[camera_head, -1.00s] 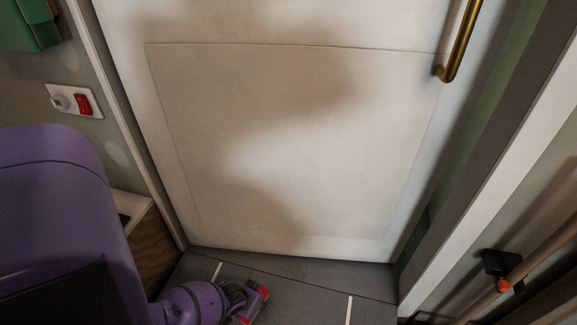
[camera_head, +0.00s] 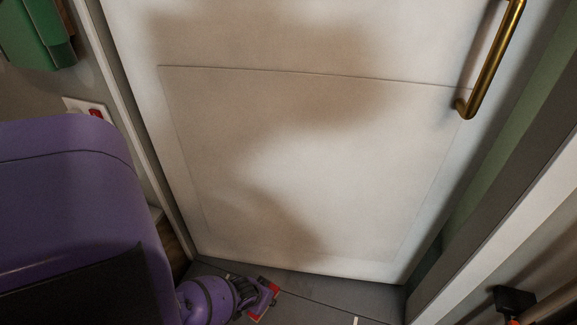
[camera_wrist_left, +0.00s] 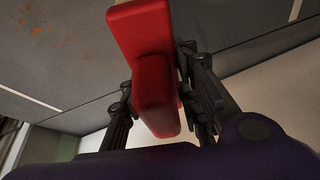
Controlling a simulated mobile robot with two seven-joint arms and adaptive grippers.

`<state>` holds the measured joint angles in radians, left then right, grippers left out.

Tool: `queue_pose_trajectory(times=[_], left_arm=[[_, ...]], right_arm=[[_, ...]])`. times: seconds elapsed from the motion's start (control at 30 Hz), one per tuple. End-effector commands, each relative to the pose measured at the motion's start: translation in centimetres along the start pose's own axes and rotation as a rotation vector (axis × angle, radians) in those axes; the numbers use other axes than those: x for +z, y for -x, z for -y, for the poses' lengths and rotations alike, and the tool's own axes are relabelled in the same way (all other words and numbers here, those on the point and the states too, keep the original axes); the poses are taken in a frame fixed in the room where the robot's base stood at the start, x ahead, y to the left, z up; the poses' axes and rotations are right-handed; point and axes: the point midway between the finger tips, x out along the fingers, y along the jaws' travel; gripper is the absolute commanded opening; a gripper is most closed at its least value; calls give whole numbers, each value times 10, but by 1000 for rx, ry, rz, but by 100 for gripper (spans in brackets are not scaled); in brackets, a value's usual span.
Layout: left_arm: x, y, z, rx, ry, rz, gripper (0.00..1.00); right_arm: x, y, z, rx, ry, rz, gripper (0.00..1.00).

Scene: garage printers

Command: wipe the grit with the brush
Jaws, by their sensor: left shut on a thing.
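My left gripper (camera_head: 254,294) comes in from the left, low over the grey floor in front of the white door. It is shut on the red brush (camera_head: 271,285). In the left wrist view the brush (camera_wrist_left: 143,35) is a thick red block between the two black fingers; its bristles are not clearly seen. The grit (camera_wrist_left: 40,22) shows there as small orange specks on the grey floor, at the upper left, apart from the brush. I cannot make out the grit in the head view. My right gripper is not in view.
A white door (camera_head: 300,190) with a brass handle (camera_head: 490,65) fills the middle, close ahead. A wall with a red switch (camera_head: 96,113) and a green box (camera_head: 35,35) is on the left. A black object (camera_head: 514,299) stands by the right wall. Some floor (camera_head: 335,298) lies bare.

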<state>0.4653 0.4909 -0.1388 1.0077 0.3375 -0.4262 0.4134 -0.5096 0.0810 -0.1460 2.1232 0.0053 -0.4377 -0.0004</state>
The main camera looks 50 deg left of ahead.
Motion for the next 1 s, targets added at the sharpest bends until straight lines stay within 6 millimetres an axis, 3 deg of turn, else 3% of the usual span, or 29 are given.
queue_pose_trajectory(times=[0.4,0.87,1.0], left_arm=[[-13,37,0,1,-1,-3,0],[-10,38,-2,-2,7,1,0],[-4,42,-12,-19,55,0,0]], right_arm=[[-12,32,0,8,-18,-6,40],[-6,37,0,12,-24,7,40],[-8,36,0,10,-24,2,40]])
